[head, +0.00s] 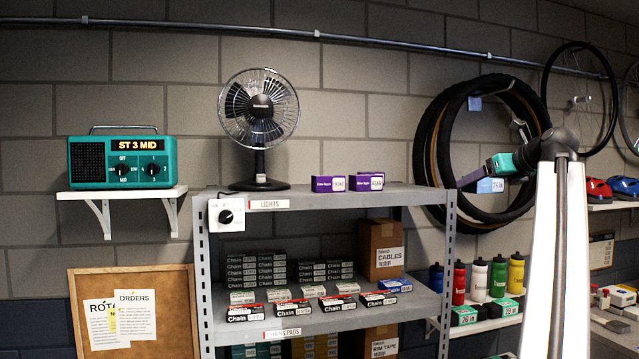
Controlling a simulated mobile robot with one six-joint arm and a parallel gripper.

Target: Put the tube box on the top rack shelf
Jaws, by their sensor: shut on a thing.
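My gripper (507,160) is raised at the right, in front of the hanging tyres. It is shut on a small box with a teal part (501,163), which I take to be the tube box. My arm and the small size in the picture hide much of it. The rack (418,197) stands left of my gripper. Its top shelf holds a black fan (260,115) at the left and two purple boxes (330,184) (370,182) at the middle.
The top shelf is bare right of the purple boxes. Lower rack shelves hold chain boxes (247,313) and a cables carton (383,250). Tyres (432,150) hang on the wall behind my gripper. Bottles (479,281) and teal-topped boxes (463,315) stand on a right-hand shelf. A teal radio (120,161) sits at left.

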